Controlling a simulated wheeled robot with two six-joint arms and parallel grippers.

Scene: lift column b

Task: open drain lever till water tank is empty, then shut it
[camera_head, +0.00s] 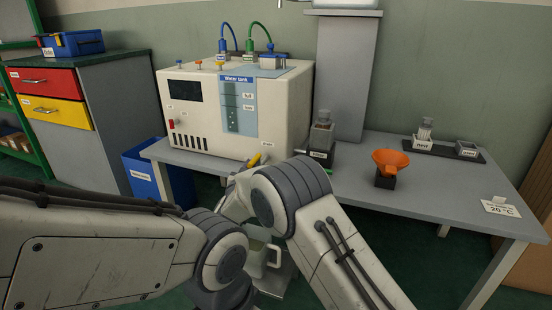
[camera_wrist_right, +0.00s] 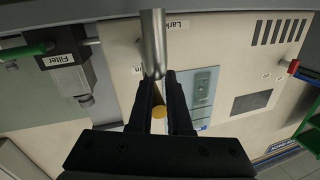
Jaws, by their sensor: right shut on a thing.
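The white machine (camera_head: 190,95) stands on the grey bench with a blue "Water tank" panel (camera_head: 240,115) on its front. The panel has a level strip with two small labels; I cannot read the water level. The yellow drain lever (camera_head: 255,160) shows low at the machine's front, partly hidden by my right arm. In the right wrist view, the yellow lever end (camera_wrist_right: 158,112) is between the fingers of my right gripper (camera_wrist_right: 157,100), which is shut on it. The metal drain pipe (camera_wrist_right: 153,45) is just beyond the fingertips. My left gripper is not in view.
A dark filter holder (camera_head: 320,140) stands on the bench right of the machine, also in the right wrist view (camera_wrist_right: 70,75). An orange funnel (camera_head: 390,160) and a black tray (camera_head: 448,149) stand farther right. A blue bin (camera_head: 142,180) is on the left.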

